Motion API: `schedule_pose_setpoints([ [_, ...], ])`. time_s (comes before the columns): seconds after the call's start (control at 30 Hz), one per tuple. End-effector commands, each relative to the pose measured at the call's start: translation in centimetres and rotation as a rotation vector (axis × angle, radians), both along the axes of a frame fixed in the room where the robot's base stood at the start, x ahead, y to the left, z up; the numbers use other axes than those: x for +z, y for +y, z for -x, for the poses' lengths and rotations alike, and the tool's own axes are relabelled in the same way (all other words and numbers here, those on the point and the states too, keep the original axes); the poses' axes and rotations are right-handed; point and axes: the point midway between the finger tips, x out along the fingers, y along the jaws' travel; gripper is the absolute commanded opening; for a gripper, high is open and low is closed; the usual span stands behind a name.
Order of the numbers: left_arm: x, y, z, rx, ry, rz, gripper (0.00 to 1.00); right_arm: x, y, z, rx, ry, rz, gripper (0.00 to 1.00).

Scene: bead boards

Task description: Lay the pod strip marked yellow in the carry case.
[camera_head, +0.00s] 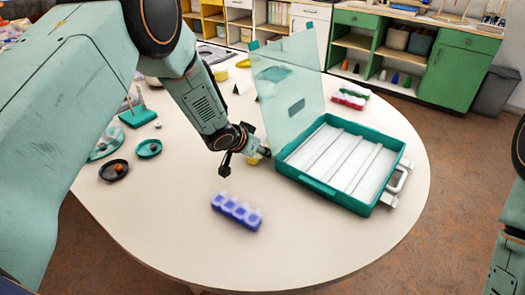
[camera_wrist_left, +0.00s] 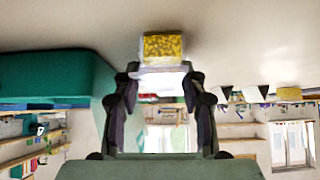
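The pod strip with yellow beads (camera_wrist_left: 164,46) is upside down in the left wrist view, on the tabletop just beyond my left fingertips. Its pale lid side faces the fingers. In the head view only a bit of yellow (camera_head: 253,160) shows beside my left gripper (camera_head: 262,152); the rest is hidden. My left gripper (camera_wrist_left: 162,76) looks open, its tips on either side of the strip's near edge; I see no firm hold. The green carry case (camera_head: 316,184) stands open to the right, with a white ribbed insert (camera_head: 340,158) and a raised clear lid (camera_head: 288,85). My right gripper is out of view.
A blue pod strip (camera_head: 237,210) lies in front on the table. A red and white strip (camera_head: 350,98) lies behind the case. Small dishes with beads (camera_head: 113,170) stand at the left. The table (camera_head: 300,255) is clear at the front.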

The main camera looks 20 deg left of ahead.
Motion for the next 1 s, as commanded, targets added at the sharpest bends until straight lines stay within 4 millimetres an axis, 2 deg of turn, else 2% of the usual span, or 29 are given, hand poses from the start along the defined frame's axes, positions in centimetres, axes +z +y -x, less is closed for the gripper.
schedule_pose_setpoints([
  [0.03,-0.1,0.0,0.0,0.000,0.001,0.000,0.29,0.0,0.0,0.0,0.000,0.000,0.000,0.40],
  [0.37,-0.1,0.0,0.1,0.001,0.003,0.000,0.02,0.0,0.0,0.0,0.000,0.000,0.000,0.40],
  [0.57,-0.1,0.1,0.1,0.001,0.004,-0.001,0.01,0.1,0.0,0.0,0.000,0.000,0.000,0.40],
  [0.73,0.8,0.8,-0.2,0.002,0.002,0.000,0.01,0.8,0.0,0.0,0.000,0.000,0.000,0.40],
  [1.0,5.6,0.7,-0.3,0.000,-0.001,-0.001,0.01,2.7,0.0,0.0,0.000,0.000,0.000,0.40],
])
